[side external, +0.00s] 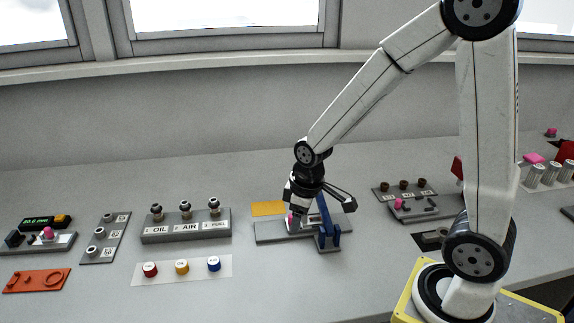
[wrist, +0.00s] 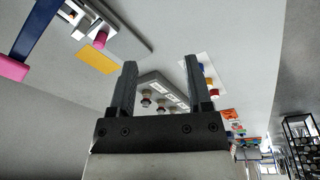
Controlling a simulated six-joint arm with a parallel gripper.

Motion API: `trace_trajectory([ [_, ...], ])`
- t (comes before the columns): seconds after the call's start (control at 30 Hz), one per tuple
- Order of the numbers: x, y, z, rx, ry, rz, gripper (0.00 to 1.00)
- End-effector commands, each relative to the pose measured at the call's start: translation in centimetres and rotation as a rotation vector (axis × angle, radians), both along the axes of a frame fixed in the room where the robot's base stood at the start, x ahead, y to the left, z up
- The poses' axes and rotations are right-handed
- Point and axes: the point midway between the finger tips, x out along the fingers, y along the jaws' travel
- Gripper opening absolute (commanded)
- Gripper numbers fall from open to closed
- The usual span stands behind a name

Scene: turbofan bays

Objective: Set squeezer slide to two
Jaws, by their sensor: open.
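The squeezer, a grey base plate (side external: 270,232) with a blue upright frame (side external: 325,225), stands mid-table. A pink knob (side external: 291,219) sits on it, partly hidden by my gripper (side external: 297,210). In the wrist view, the pink knob (wrist: 101,39) is on the grey base at upper left, and a blue lever (wrist: 36,28) with a pink end (wrist: 12,68) is at the left edge. My gripper (wrist: 160,62) is open, with nothing between its fingers. The knob lies left of the fingers in that view. I cannot read any slide markings.
A yellow plate (side external: 268,208) lies behind the squeezer. A grey tray (side external: 425,208) is to the right. Bare table lies in front.

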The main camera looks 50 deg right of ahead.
Motion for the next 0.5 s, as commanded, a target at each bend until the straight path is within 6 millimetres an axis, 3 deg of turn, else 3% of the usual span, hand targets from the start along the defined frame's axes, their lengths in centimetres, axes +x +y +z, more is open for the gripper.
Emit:
trace_trajectory([
  [0.2, 3.6, -3.0, -0.9, -0.034, 0.058, 0.229, 0.64],
  [0.5, 7.5, -7.5, -2.8, -0.050, 0.130, 0.548, 0.64],
])
